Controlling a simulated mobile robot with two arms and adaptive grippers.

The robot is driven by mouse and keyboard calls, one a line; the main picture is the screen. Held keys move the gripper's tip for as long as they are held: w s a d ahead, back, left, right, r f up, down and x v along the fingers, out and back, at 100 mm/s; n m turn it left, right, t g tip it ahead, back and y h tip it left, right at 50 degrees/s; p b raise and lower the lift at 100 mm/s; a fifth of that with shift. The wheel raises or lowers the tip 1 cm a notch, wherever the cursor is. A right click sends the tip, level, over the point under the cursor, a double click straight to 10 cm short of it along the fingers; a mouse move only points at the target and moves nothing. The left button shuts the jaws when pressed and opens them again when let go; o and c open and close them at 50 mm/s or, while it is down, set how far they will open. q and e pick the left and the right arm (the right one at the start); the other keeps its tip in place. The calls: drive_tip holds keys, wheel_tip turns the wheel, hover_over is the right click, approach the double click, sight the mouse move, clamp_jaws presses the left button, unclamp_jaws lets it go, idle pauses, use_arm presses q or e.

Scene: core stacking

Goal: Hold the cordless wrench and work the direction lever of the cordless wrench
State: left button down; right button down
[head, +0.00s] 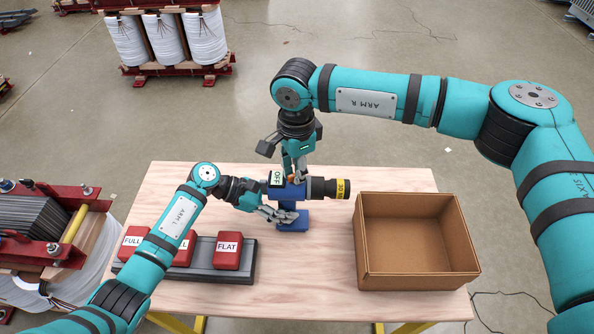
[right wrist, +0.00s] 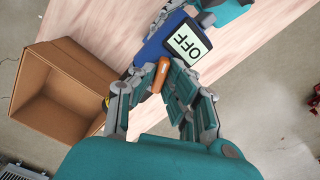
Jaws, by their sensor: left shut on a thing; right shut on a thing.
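The cordless wrench (head: 299,191) is blue with a dark nose pointing right and a yellow label on the nose. Its small screen (right wrist: 188,42) reads OFF. My left gripper (head: 284,214) is shut on the wrench from the left, around its handle. The handle's blue lower end shows below the fingers; I cannot tell whether it touches the table. The orange direction lever (right wrist: 161,74) sits beside the screen in the right wrist view. My right gripper (head: 293,174) comes down from above and is shut on the lever, which is mostly hidden in the head view.
An open, empty cardboard box (head: 418,283) stands on the wooden table (head: 330,305) at the right. A dark rack (head: 249,262) with red blocks, one labelled FLAT, lies at the left under my left arm. Coil assemblies (head: 160,40) stand on the floor beyond.

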drive_tip(key=shift+m, duration=1.4)
drive_tip(key=shift+m, duration=0.8)
drive_tip(key=c, duration=1.3)
unclamp_jaws()
drive_tip(key=shift+o, duration=0.2)
wheel_tip(320, 180, up, 12)
